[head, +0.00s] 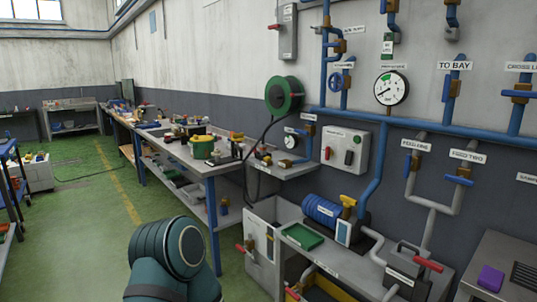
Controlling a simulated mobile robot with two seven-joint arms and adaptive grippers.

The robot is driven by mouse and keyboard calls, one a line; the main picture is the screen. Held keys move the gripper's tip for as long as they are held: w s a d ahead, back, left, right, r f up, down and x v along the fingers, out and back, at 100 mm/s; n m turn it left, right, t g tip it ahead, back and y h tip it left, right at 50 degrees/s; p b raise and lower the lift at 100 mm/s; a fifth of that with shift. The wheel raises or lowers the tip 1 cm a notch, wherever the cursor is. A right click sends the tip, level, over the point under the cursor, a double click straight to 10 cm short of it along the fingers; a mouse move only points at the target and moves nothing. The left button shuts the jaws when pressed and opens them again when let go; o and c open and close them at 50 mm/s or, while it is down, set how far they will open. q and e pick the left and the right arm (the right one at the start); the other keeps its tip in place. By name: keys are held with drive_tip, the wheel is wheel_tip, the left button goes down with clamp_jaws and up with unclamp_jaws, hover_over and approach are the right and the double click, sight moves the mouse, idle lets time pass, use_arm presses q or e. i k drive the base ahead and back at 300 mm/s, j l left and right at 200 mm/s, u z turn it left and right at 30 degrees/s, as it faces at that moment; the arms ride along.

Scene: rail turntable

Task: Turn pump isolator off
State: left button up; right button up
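No label naming the pump isolator can be read here. A tall grey switch box (288,32) is on the wall at the top, with a red handle (276,27) sticking out of its left side. A wider grey control box (345,149) is mounted lower, above the blue pump (322,210). It has a red control on its left, a dark one beside it and a small green spot above. I cannot tell for sure which box is the isolator. Neither gripper shows; only a teal part of my arm is at the bottom.
Blue pipes with valves and a round gauge (391,88) cover the wall at right. A green hose reel (285,95) hangs left of them. A cluttered workbench (190,160) runs along the wall. The green floor (85,225) at left is mostly clear.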

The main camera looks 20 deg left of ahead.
sight(329, 152)
drive_tip(key=u, duration=0.2)
drive_tip(key=i+j+z, duration=0.3)
drive_tip(key=i+j, duration=0.4)
drive_tip(key=i, duration=0.2)
drive_tip(key=i+j+z, duration=0.25)
drive_tip(key=i+j, duration=0.55)
